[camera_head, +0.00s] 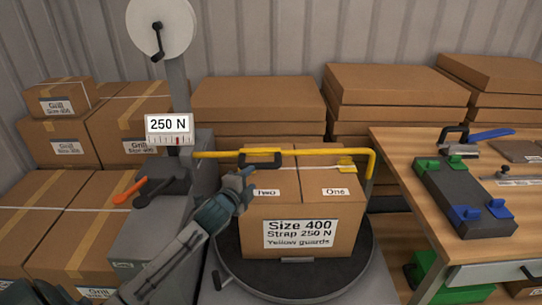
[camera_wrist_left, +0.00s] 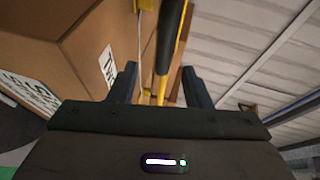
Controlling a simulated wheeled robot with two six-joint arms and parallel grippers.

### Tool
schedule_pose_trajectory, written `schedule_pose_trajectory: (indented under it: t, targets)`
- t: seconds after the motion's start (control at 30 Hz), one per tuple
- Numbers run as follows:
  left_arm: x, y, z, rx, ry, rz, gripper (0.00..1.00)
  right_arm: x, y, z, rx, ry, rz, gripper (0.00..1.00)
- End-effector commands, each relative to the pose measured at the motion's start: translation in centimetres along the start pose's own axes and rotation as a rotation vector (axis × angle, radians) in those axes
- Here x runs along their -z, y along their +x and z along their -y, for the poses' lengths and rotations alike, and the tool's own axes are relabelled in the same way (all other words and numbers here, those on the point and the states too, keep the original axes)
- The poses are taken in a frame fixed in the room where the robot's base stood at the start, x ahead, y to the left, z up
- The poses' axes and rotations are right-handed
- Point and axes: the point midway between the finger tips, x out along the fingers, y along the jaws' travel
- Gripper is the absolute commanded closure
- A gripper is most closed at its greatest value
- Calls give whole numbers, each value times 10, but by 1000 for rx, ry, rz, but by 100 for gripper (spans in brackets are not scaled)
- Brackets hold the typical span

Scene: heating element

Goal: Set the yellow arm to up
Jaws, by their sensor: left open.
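The yellow arm (camera_head: 320,152) lies roughly level across the top of the boxed stack, from the grey post on the left to a downturned end on the right. Its black handle (camera_head: 261,158) sits left of the middle. My left gripper (camera_head: 246,177) is open, just below and left of the handle. In the left wrist view, the black handle (camera_wrist_left: 168,38) and the yellow arm (camera_wrist_left: 181,52) show ahead, in line with the gap between the open fingers (camera_wrist_left: 160,76). I cannot tell whether the fingers touch anything. My right gripper is not in view.
A carton (camera_head: 335,230) labelled Size 400 stands on a dark round turntable (camera_head: 365,265) under the arm. A post with a 250 N sign (camera_head: 168,124) and an orange lever (camera_head: 130,190) stands left. A wooden workbench (camera_head: 420,150) is at right. Stacked cartons line the back wall.

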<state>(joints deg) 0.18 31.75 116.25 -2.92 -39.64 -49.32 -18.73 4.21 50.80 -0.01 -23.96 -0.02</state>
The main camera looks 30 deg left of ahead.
Motion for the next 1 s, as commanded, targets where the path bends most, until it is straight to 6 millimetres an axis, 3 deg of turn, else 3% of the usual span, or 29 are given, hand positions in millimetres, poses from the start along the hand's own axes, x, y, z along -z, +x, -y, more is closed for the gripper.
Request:
schedule_pose_trajectory:
  t: [0.17, 0.33, 0.6, 0.8, 1.0]
  targets:
    - [-1, 12, 3, 5, 4, -1, 56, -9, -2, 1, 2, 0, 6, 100]
    - [0, 42, 4, 5, 0, 0, 56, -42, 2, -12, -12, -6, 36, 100]
    - [0, 90, 3, 4, 3, 0, 56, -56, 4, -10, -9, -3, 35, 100]
    - [0, 106, 2, 3, 4, -1, 56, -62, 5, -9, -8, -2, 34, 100]
    - [0, 109, 2, 4, 4, -1, 56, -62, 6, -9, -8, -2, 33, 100]
